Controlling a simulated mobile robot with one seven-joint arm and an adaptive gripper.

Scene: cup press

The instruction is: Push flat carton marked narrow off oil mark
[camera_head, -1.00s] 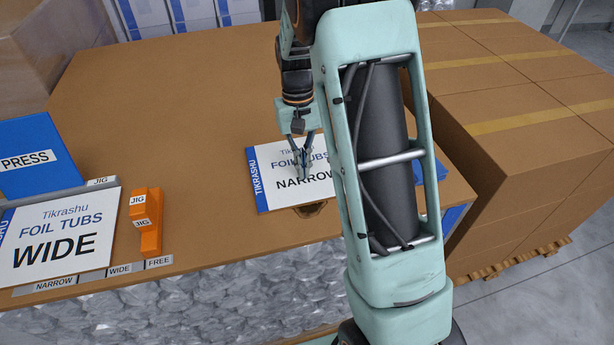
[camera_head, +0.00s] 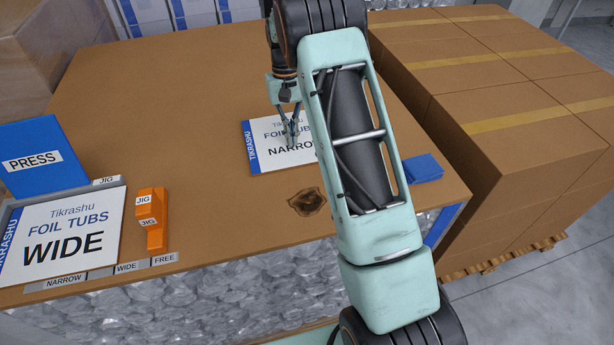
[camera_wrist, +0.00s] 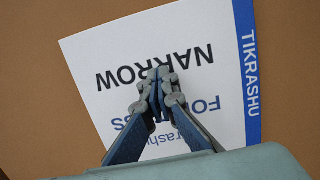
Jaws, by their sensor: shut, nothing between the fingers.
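The flat carton marked NARROW (camera_head: 264,159) lies on the brown table, white with a blue TIKRASHU strip along its left edge. It also shows upside down in the wrist view (camera_wrist: 215,82). My gripper (camera_head: 291,141) is shut and empty, its fingertips over the carton near the word NARROW; I cannot tell whether they touch it. In the wrist view the closed fingertips (camera_wrist: 158,78) cover part of the print. The dark oil mark (camera_head: 307,202) is on the table in front of the carton, fully visible and apart from it. My arm hides the carton's right part.
The WIDE carton (camera_head: 65,238) lies at the left beside the blue PRESS block (camera_head: 42,158) and an orange jig (camera_head: 152,215). A small blue item (camera_head: 424,168) is at the right. Brown boxes (camera_head: 510,150) stand beyond it. The table behind the carton is largely clear.

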